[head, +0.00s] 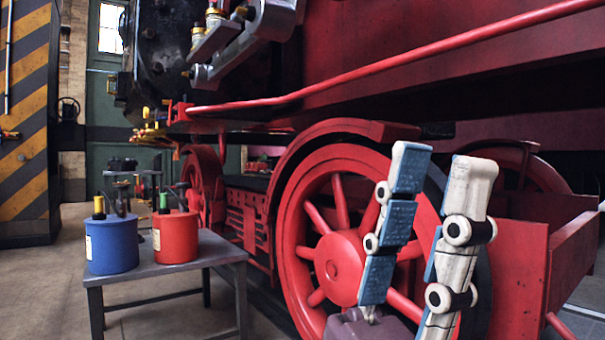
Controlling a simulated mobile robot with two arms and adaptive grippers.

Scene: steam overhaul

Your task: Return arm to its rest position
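My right gripper is not in view.
A grey table (168,271) at the lower left bears a blue can (111,246) and a red can (175,238). A long red pipe (400,58) runs along the locomotive above the wheel. A striped pillar (25,120) stands far left. The floor (40,290) left of the table is clear.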

